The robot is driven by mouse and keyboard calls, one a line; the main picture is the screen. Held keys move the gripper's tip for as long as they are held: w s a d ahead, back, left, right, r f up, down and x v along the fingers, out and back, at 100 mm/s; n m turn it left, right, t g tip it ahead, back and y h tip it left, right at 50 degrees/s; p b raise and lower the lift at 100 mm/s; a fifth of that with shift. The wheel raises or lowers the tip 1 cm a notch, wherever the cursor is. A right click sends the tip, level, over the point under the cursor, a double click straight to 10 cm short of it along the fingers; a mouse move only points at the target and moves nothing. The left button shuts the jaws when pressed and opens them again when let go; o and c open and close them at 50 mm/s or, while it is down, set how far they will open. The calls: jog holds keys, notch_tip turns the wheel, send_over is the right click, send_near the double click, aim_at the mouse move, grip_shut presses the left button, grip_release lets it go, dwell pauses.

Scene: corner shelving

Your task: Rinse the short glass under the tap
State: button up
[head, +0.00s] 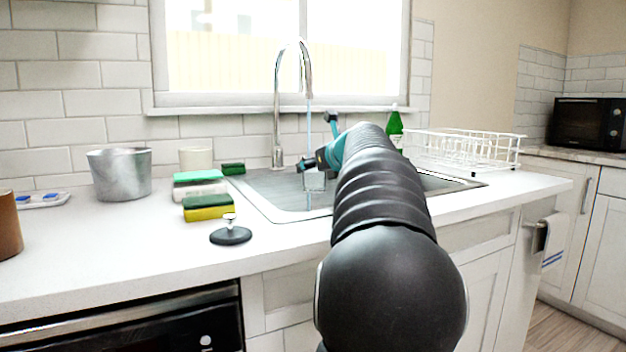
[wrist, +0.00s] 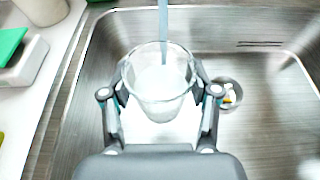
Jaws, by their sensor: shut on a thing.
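The short glass (wrist: 160,95) is clear and upright between the fingers of my gripper (wrist: 160,108), which is shut on it above the sink. In the wrist view a stream of water (wrist: 163,30) falls into the glass's open mouth. In the head view the glass (head: 315,181) shows small below the curved chrome tap (head: 277,110), and the stream (head: 309,125) comes down from the spout to it. My arm hides part of the sink (head: 262,195) and most of my gripper in the head view.
Sponges (head: 208,207), a dark sink plug (head: 231,235) and a metal pot (head: 120,174) stand on the counter left of the sink. A green bottle (head: 394,128) and a white dish rack (head: 465,148) are at the right. The drain (wrist: 229,94) lies below, right of my gripper.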

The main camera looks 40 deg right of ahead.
jog(key=s+a, duration=0.3)
jog(key=a, duration=0.2)
jog(key=shift+a, duration=0.25)
dwell(0.4)
jog(key=shift+r, duration=0.1)
dwell(1.1)
jog(key=s+a+r+p, duration=0.2)
jog(key=a+r+p, duration=0.1)
jog(key=a+r, duration=0.1)
jog(key=shift+s+a+p, duration=0.2)
jog(key=shift+s+p, duration=0.05)
jog(key=shift+p, duration=0.15)
dwell(0.8)
